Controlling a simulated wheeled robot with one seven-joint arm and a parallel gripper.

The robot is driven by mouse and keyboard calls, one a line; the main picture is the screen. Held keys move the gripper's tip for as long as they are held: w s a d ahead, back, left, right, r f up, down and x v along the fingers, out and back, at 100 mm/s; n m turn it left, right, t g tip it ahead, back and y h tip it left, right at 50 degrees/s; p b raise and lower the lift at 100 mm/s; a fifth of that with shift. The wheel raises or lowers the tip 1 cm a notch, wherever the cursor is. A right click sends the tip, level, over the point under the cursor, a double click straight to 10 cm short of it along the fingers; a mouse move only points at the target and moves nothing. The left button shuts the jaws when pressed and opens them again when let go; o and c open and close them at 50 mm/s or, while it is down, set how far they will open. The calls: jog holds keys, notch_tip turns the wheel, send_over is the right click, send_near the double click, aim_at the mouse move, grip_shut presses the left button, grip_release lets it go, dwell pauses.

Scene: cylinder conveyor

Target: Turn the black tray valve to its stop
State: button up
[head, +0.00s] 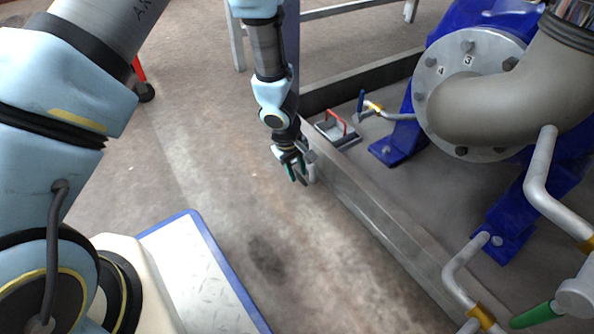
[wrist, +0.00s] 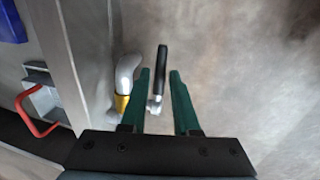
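The black valve handle (wrist: 161,65) shows in the wrist view, with a metal lever end at its lower part. Beside it on the left is a grey pipe end with a yellow collar (wrist: 122,103). My gripper (wrist: 158,75) is open, with one green finger on each side of the handle in the picture. Gaps show between the handle and both fingers; I cannot tell how deep the handle sits between them. In the head view my gripper (head: 297,174) points down beside the steel frame edge, and the handle is hard to make out there.
A small grey tray with a red handle (head: 337,121) sits by the frame (head: 362,203). A blue-handled valve (head: 362,102) is behind it. A green-handled valve (head: 532,316) is at lower right, below the blue pump (head: 470,18). The floor left of the frame is open.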

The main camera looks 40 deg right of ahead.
grip_shut()
dwell(1.0)
